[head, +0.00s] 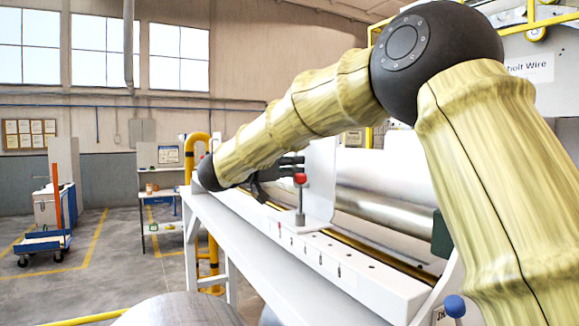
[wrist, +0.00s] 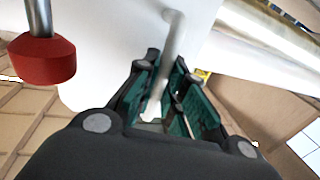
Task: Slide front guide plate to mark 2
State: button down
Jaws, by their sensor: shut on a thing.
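The front guide plate (head: 321,172) is a white upright plate on the white rail (head: 352,283) in the head view. It also fills the upper middle of the wrist view (wrist: 98,62). A red-topped clamp (head: 300,180) stands on the rail beside it; its red knob (wrist: 42,58) is at upper left in the wrist view. My gripper (head: 290,167) is at the plate's left side. In the wrist view its green-padded fingers are shut around a pale bar handle (wrist: 173,42) on the plate. Small marks and holes line the rail; their numbers are too small to read.
A large silver roller (head: 385,208) lies behind the rail. A blue knob (head: 454,306) is near the rail's near end. A yellow bent pipe (head: 190,150) stands beyond the far end. An orange and blue cart (head: 46,240) stands on the open floor at left.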

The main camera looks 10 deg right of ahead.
jog(key=c, duration=1.7)
grip_release()
jog(key=shift+d, duration=0.25)
jog(key=shift+c, duration=0.2)
jog(key=shift+o, duration=1.3)
jog(key=shift+w+d+f, duration=0.2)
jog(key=shift+d, duration=0.15)
jog(key=v, duration=1.2)
jog(key=shift+a, duration=0.25)
jog(key=shift+d, duration=0.1)
